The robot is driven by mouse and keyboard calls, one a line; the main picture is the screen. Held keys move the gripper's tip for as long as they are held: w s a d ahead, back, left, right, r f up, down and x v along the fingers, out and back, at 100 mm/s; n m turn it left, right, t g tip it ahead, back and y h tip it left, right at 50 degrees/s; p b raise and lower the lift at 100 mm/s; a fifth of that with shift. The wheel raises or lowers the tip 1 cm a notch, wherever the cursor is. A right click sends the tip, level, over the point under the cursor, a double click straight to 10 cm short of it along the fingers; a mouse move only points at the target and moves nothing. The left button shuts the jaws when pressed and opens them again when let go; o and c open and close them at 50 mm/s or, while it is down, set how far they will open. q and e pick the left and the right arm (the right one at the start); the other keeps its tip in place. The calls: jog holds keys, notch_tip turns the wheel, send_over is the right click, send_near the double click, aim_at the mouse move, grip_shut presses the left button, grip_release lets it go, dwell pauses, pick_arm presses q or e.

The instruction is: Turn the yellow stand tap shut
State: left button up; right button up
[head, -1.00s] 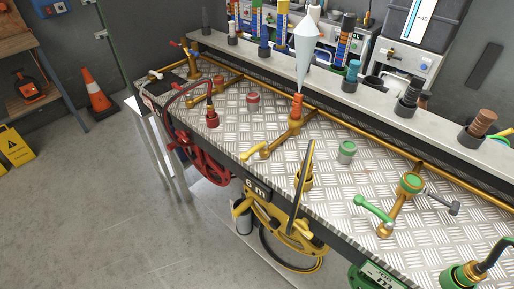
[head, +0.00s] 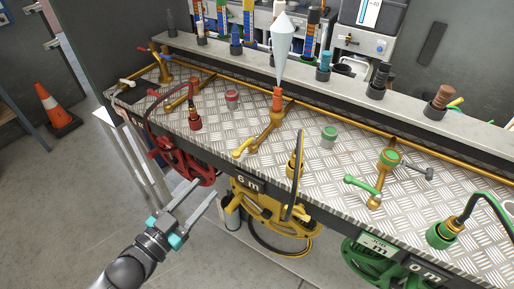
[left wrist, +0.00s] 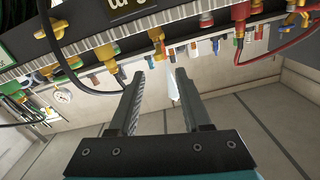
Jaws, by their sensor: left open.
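The yellow stand tap has a small yellow lever handle (head: 243,148) at the front end of a brass pipe (head: 262,132) on the checker-plate bench. The pipe runs back to a stand with an orange collar (head: 277,100) and a pale cone above it. My left gripper (head: 206,189) is open and empty, in front of and below the bench edge, left of the yellow reel and apart from the tap. In the left wrist view my two fingers (left wrist: 160,75) are spread with nothing between them. A yellow fitting (left wrist: 106,52) shows beyond them. My right gripper is not in view.
The yellow reel (head: 270,212) hangs below the bench front, with its black hose looping up to a yellow connector (head: 294,167). A red reel (head: 183,158) hangs to the left. A green-handled tap (head: 362,188) is to the right. A cone (head: 54,108) stands on the floor.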

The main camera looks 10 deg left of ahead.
aim_at(240, 148)
pick_arm(q)
jog(key=x, duration=0.5)
jog(key=b+x, duration=0.1)
jog(key=x, duration=0.4)
jog(key=r+x, duration=0.1)
jog(key=x, duration=0.4)
jog(key=shift+w+d+b, duration=0.1)
jog(key=shift+d+b, duration=0.2)
jog(key=shift+d, duration=0.1)
grip_shut()
dwell(1.0)
